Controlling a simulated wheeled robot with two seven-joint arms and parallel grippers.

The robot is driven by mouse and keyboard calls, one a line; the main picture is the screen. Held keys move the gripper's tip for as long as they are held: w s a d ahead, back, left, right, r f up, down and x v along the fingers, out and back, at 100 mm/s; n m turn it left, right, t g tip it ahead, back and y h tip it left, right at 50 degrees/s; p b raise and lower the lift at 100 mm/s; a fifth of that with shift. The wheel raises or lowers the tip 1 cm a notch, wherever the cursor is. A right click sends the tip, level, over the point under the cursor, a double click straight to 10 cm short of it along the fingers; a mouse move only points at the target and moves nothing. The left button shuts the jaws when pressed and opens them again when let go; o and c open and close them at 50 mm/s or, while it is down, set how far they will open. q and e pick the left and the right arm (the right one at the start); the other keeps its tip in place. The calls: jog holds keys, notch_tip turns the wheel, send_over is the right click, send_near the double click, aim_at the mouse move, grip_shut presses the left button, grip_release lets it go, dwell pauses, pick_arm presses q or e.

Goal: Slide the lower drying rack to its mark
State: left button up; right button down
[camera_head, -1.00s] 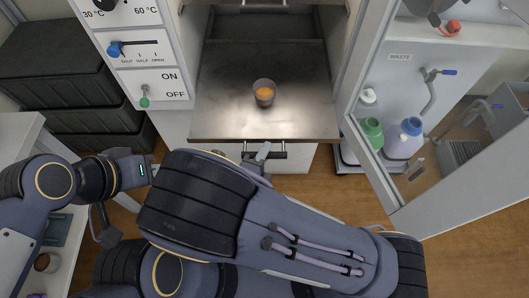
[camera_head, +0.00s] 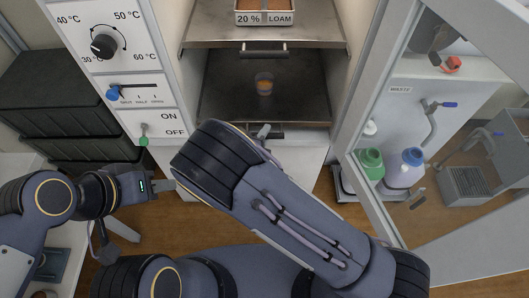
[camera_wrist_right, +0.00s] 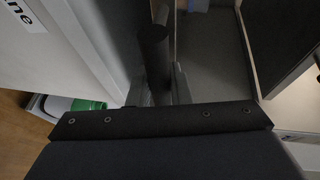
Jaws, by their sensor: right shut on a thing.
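The lower drying rack (camera_head: 222,105) is a dark metal shelf inside the cabinet, below an upper rack. A small cup with orange contents (camera_head: 264,84) stands upright on it. Its handle (camera_head: 278,134) is at its front edge, near the cabinet's front. My right gripper (camera_head: 263,132) is shut on this handle, partly hidden by my forearm. In the right wrist view a dark bar (camera_wrist_right: 154,52) runs between the fingers. My left gripper (camera_head: 166,186) is at the left, in front of the cabinet and apart from the rack; its finger gap is not clear. I cannot make out the mark.
The upper rack (camera_head: 215,33) holds a tray labelled 20 % LOAM (camera_head: 264,18). A control panel (camera_head: 115,75) is at left.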

aim_at(268, 110)
jog(key=w, duration=0.7)
jog(key=shift+w, duration=0.2)
jog(key=shift+r, duration=0.1)
jog(key=c, duration=1.7)
grip_release()
jog(key=shift+w, duration=0.1)
jog(key=o, duration=0.4)
jog(key=shift+w, duration=0.1)
jog(key=v, duration=0.8)
